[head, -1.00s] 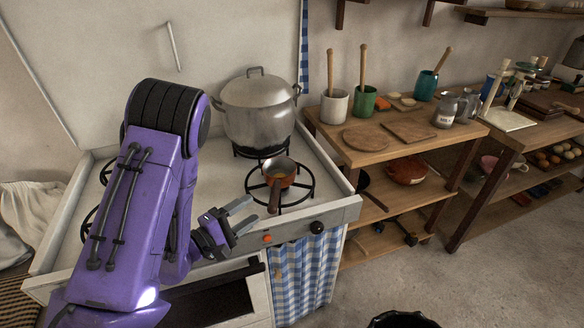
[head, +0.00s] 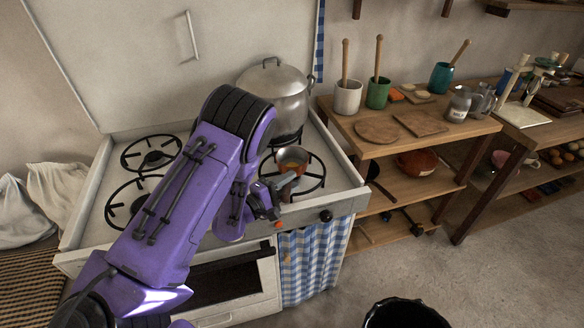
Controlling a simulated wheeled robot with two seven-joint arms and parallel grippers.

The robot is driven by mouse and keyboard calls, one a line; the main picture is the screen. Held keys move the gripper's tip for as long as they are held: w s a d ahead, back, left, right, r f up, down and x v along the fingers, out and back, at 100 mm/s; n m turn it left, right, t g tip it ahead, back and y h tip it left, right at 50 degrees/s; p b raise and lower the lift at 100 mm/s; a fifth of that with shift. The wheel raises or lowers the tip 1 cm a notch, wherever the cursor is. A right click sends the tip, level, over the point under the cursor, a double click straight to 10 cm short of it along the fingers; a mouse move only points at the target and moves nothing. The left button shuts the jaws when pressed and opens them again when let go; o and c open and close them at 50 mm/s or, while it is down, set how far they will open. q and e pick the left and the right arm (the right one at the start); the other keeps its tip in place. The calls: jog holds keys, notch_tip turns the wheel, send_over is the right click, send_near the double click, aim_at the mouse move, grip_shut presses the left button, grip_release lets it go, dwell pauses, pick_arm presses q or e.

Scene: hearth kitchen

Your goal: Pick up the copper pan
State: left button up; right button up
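The small copper pan (head: 293,156) sits on the front right burner of the white stove, with orange-brown colour showing inside it. Its handle points toward the front of the stove and is largely hidden by my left gripper. My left gripper (head: 285,187) is at the handle, just in front of the pan's bowl. Its fingers overlap the handle in this view, and I cannot tell whether they are closed on it. My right gripper is not in view.
A large lidded pot (head: 276,92) stands on the burner behind the pan. The left burners (head: 150,153) are empty. A wooden shelf table (head: 375,150) with utensil pots stands right of the stove. A black bin (head: 405,314) is on the floor.

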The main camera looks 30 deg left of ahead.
pick_arm(q)
grip_shut()
jog(key=shift+r, duration=0.1)
